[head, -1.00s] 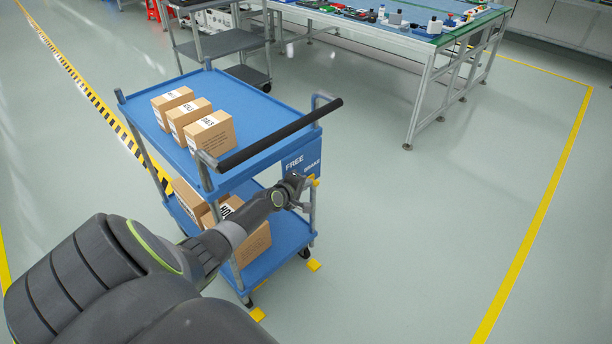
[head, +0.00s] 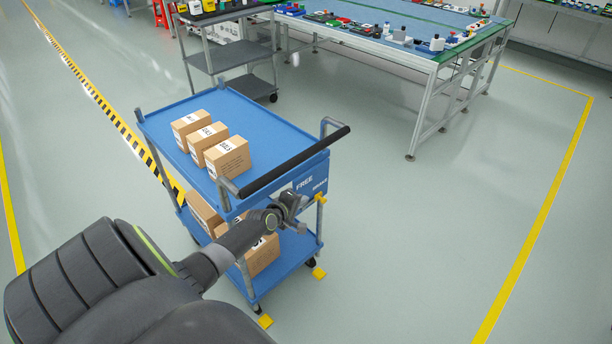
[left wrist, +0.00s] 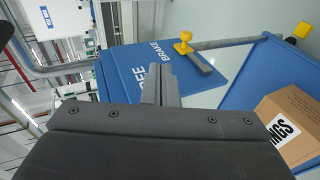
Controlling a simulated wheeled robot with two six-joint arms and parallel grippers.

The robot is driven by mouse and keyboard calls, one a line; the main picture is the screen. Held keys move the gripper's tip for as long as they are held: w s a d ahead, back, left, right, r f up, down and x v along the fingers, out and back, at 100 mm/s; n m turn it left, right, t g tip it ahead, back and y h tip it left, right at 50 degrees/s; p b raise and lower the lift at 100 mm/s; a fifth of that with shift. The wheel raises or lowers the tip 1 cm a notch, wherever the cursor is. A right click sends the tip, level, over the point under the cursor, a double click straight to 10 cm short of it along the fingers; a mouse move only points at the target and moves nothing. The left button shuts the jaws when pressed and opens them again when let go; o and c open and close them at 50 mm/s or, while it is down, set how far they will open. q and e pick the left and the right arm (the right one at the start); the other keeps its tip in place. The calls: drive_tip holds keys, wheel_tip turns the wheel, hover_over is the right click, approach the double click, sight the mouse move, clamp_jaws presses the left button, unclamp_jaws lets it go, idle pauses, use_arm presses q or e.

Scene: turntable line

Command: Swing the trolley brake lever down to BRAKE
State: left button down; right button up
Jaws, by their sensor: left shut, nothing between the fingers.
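The blue trolley (head: 284,134) stands in front of me, with a panel marked FREE and BRAKE (head: 311,183) below its black handle. The brake lever shows in the left wrist view as a grey bar (left wrist: 206,64) with a yellow knob (left wrist: 183,43), beside the word BRAKE. In the head view the yellow knob (head: 320,199) is small at the panel's right edge. My left gripper (head: 297,212) is shut and empty, left of the knob in the head view. In the left wrist view its fingers (left wrist: 159,72) overlap the panel and look apart from the lever. My right gripper is not in view.
Cartons (head: 226,157) stand on the trolley's top shelf, and more are on the lower shelf. The black handle (head: 295,160) is close above my left gripper. A grey cart (head: 246,84) and a long table (head: 425,68) are behind. The floor to the right is clear.

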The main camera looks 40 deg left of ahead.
use_arm(q)
drive_tip(key=shift+s+d+r+p, duration=0.15)
drive_tip(key=shift+s+r+p, duration=0.75)
drive_tip(key=shift+s+r, duration=0.25)
drive_tip(key=shift+f, duration=0.1)
drive_tip(key=s+d+f+m+g, duration=0.2)
drive_tip(key=s+f+m+g, duration=0.15)
drive_tip(key=s+f, duration=0.7)
drive_tip(key=s+d+f+m+g, duration=0.2)
drive_tip(key=s+f+m, duration=0.2)
drive_tip(key=s+f, duration=0.6)
drive_tip(key=s+d+f+m+g, duration=0.2)
drive_tip(key=s+d+f+m, duration=0.1)
drive_tip(key=s, duration=0.5)
drive_tip(key=s+d+f+m+g, duration=0.2)
drive_tip(key=s+d+f+m, duration=0.2)
drive_tip(key=s, duration=0.5)
drive_tip(key=s+d+f+m+g, duration=0.2)
drive_tip(key=s+d+f, duration=0.3)
drive_tip(key=s, duration=0.4)
drive_tip(key=shift+s+d+m, duration=0.15)
drive_tip(key=shift+s+m, duration=0.1)
drive_tip(key=shift+m, duration=0.4)
drive_tip(key=shift+s+g, duration=0.1)
drive_tip(key=shift+g, duration=0.15)
